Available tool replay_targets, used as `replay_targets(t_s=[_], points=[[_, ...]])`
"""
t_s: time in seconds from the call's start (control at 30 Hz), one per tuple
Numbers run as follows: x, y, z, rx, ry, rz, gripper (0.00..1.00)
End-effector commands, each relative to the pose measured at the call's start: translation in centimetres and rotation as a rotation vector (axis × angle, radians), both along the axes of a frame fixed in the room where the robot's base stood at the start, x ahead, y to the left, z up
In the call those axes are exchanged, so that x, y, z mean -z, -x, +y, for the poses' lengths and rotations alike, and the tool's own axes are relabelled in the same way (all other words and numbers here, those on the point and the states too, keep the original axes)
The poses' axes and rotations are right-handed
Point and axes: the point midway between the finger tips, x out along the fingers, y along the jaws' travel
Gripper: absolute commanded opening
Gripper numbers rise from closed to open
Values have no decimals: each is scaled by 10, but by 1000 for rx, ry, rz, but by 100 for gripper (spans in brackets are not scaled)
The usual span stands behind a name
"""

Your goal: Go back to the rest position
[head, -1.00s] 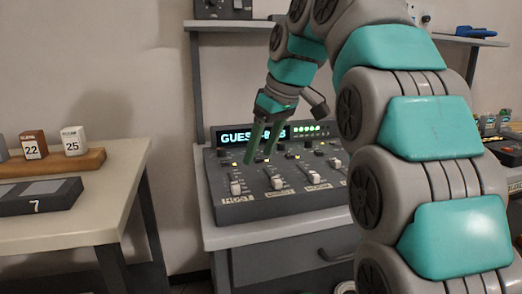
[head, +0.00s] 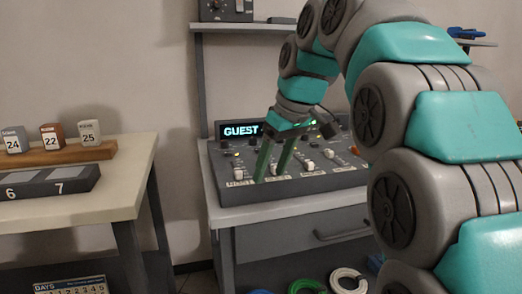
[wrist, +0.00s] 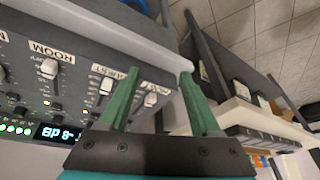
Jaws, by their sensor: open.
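The console (wrist: 90,22) lies behind the fingers there, with white fader knobs and labels such as ROOM. I see no contact between the fingers and the fader knobs.
A table (head: 100,208) at left holds a wooden rack (head: 72,153) with numbered blocks and a dark tray (head: 50,183). A shelf (head: 245,27) stands above the console. Cable coils (head: 306,287) lie low beneath the console desk (head: 290,210).

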Motion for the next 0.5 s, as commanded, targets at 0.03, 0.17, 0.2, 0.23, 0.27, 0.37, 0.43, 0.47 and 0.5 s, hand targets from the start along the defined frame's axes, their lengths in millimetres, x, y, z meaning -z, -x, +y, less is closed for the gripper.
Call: replay_targets(t_s=[0.03,0.17,0.2,0.23,0.27,0.37,0.43,0.47,0.5], points=[[4,5,-3,19,1,11,64],[22,19,-14,84,6,51,64],[29,27,-19,108,10,67,64],[36,33,-22,129,12,82,64],[42,39,-26,149,15,95,64],[66,61,-40,225,28,139,64],[85,79,-49,276,41,174,64],[93,87,-53,297,47,189,64],[102,97,-58,325,52,201,64]])
